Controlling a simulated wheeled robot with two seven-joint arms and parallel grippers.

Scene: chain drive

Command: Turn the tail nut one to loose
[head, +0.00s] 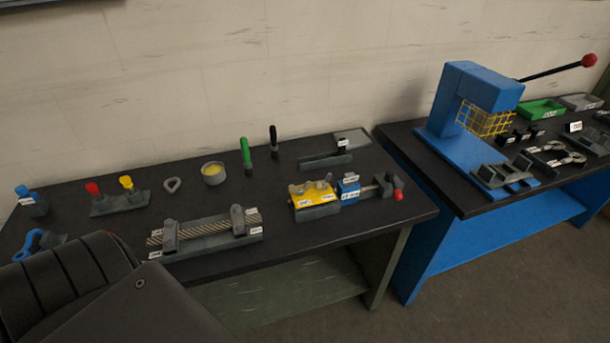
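No gripper of mine is in view. I cannot tell for sure which part is the tail nut, because the labels are too small to read. A yellow-topped fixture (318,199) with small wing-shaped pieces on top sits on the right half of the left table. Beside it is a blue-and-grey screw vise (349,188) with a red-tipped handle (398,195). A grey rope fixture (206,246) lies at the table's front middle. A twisted rope (204,230) runs along it, under two grey upright clamps. Whether any nut is tight or loose does not show.
The black left table (330,231) also carries red (93,189) and yellow (127,182) knobs, a yellow-filled cup (213,173), and green-handled (245,152) and black-handled (274,141) tools. A blue lever press (484,86) stands on the right table. A narrow gap separates the tables.

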